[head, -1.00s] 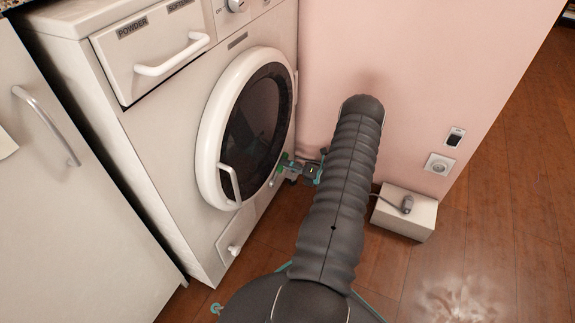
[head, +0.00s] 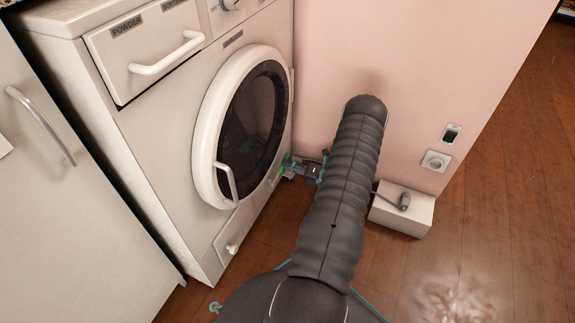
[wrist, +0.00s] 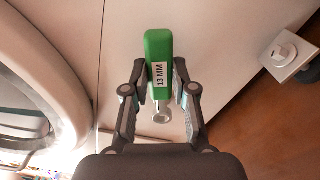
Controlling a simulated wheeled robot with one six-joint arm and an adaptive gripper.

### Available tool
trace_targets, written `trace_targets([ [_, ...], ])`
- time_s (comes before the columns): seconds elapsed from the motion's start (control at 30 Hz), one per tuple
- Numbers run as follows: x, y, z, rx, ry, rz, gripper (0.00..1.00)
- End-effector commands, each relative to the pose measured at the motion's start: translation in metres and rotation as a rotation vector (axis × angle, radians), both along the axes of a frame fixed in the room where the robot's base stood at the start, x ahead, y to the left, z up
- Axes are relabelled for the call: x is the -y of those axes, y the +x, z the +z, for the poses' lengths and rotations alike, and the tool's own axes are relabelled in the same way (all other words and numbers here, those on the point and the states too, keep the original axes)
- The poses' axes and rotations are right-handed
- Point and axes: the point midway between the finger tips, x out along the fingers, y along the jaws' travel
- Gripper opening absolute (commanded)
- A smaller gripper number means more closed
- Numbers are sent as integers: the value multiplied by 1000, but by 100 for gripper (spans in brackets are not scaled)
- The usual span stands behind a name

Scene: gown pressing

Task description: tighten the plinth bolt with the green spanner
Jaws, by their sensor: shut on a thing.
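The green spanner (wrist: 159,52), marked 13 MM, is between the two fingers of my gripper (wrist: 156,76) in the wrist view. Its green handle points away from my palm, and a silver ring end (wrist: 162,113) shows on the palm side. In the head view my gripper (head: 302,169) is low by the front right corner of the washing machine (head: 140,130), partly behind my arm. A small bit of the spanner's green (head: 287,158) shows there.
The machine's round door (head: 205,140) stands close left of my gripper. A pink wall (head: 430,70) is behind. A white box (head: 410,215) with a cable sits on the floor to the right, below a wall socket (head: 436,161). Wooden floor (head: 500,240) is clear at right.

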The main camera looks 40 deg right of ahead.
Motion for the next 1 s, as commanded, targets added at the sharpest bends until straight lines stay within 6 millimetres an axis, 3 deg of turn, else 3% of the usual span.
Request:
trace_targets([
  [0.6,17,-38,1,1,-1,-3,0],
  [1.0,17,-39,1,1,-1,-2,0],
])
